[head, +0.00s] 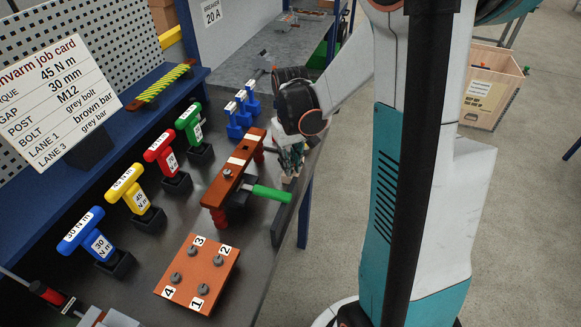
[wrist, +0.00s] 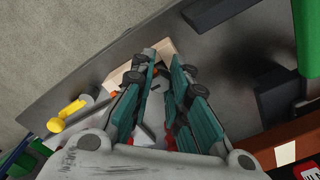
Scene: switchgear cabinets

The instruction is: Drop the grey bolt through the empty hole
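My gripper (head: 291,160) points down at the bench's right edge, beyond the brown bar assembly. In the wrist view its teal fingers (wrist: 164,75) stand apart with a gap between the tips. A pale tray or box (wrist: 168,47) lies below the tips; small dark and red things show there, too unclear to name. I cannot pick out a loose grey bolt. An orange-brown plate (head: 198,272) numbered 1 to 4 carries grey bolt heads.
A green-handled tool (head: 266,193) sticks out from the bar assembly. Blue (head: 80,229), yellow (head: 130,191), red (head: 160,149) and green (head: 190,122) T-handles stand in a row. Blue parts (head: 241,112) stand behind the bar. A job card (head: 55,85) leans at left.

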